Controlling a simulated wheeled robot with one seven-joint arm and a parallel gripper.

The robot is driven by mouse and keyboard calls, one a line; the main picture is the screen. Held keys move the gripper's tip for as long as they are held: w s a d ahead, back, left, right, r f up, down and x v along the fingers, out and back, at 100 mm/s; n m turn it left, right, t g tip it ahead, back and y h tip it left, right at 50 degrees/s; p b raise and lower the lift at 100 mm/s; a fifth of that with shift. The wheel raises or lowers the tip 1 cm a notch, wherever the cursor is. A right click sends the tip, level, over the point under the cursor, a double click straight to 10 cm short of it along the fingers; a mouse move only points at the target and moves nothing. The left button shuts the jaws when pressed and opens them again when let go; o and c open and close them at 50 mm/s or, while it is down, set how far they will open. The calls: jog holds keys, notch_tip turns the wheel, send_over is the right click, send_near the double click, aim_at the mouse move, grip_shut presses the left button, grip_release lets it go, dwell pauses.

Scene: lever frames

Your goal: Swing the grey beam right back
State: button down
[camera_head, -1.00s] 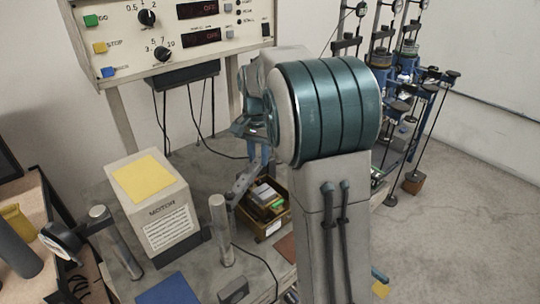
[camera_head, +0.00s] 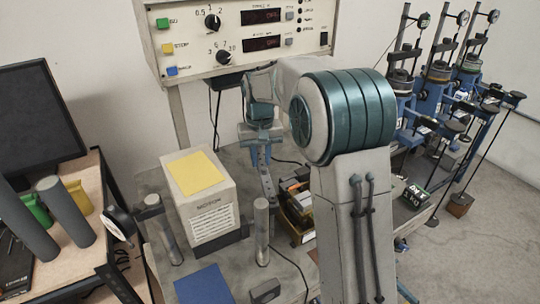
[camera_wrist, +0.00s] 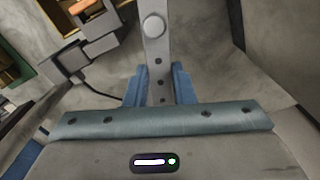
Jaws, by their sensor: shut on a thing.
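The grey beam (camera_wrist: 158,50) is a flat bar with a row of dark holes and a round pale knob, running up the middle of the wrist view. In the head view the beam (camera_head: 267,188) shows as a thin bar just below my gripper. My gripper (camera_wrist: 159,88) has its two blue fingers on either side of the beam and is shut on it. In the head view my gripper (camera_head: 263,152) hangs behind my arm, above the table. The beam's pivot is not clear in either view.
A motor box (camera_head: 211,218) with a yellow top stands left of the beam, with a metal post (camera_head: 261,228) near it. A bin of parts (camera_head: 296,226) lies close on the right. A control panel (camera_head: 240,40) is behind. Several blue lever frames (camera_head: 425,105) stand at right.

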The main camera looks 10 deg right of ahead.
jog(key=shift+a+n, duration=0.4)
jog(key=shift+a, duration=0.1)
jog(key=c, duration=1.2)
grip_release()
jog(key=shift+r, duration=0.1)
notch_tip(320, 180, up, 14)
jog(key=shift+f, duration=0.2)
